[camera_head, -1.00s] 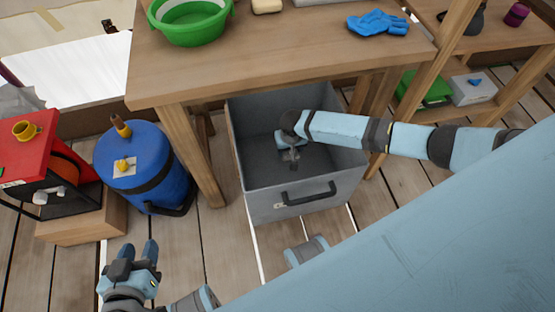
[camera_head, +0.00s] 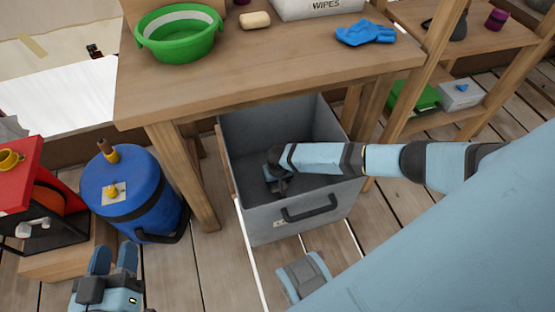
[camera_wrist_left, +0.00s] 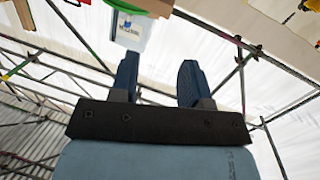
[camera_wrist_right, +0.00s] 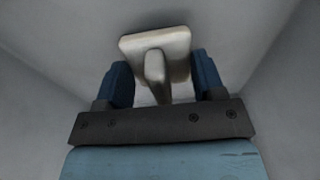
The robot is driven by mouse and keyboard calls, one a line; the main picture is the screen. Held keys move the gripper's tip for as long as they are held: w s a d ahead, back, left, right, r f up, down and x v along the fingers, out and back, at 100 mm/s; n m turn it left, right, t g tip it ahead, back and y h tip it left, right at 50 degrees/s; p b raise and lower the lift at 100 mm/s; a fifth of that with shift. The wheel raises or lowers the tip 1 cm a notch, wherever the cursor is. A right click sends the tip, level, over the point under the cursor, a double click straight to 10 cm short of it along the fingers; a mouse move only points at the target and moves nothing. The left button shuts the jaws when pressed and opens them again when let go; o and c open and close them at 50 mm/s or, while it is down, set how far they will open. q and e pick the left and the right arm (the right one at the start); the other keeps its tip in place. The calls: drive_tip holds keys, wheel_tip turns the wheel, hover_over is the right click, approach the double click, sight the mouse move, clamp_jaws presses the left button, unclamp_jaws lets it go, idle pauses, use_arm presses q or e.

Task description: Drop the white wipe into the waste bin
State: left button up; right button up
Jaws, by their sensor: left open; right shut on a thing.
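The grey open-topped bin (camera_head: 300,228) with a dark front handle stands on the plank floor, partly under the table. My right arm reaches in from the right, and my right gripper (camera_head: 277,180) is down inside the bin. In the right wrist view my right gripper (camera_wrist_right: 160,85) is shut on a pale, squarish piece with a raised rounded ridge, apparently the white wipe (camera_wrist_right: 155,45). Grey bin walls surround it there. In the head view the wipe is not clearly seen. My left gripper (camera_head: 112,262) is open and empty at the lower left; it also shows in the left wrist view (camera_wrist_left: 158,80).
The wooden table (camera_head: 255,75) holds a green basin (camera_head: 180,45), a soap-like block (camera_head: 255,20), a white wipes box (camera_head: 320,8) and blue gloves (camera_head: 366,33). A blue drum (camera_head: 135,200) stands left of the bin. A shelf (camera_head: 470,55) is at right.

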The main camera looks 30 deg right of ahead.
drive_tip(key=shift+f, duration=0.65)
use_arm(q)
drive_tip(key=shift+d+r, duration=0.2)
drive_tip(key=shift+r, duration=0.2)
use_arm(e)
drive_tip(key=shift+r, duration=0.1)
use_arm(q)
drive_tip(key=shift+d+r+t+h, duration=0.1)
drive_tip(key=shift+r+t+h, duration=0.1)
drive_tip(key=shift+t+h, duration=0.1)
use_arm(e)
drive_tip(key=shift+f, duration=0.55)
use_arm(q)
drive_tip(key=shift+r, duration=0.1)
use_arm(e)
drive_tip(key=shift+f, duration=0.1)
use_arm(q)
drive_tip(key=shift+r, duration=0.1)
use_arm(e)
drive_tip(key=o, duration=0.8)
drive_tip(key=shift+o, duration=0.2)
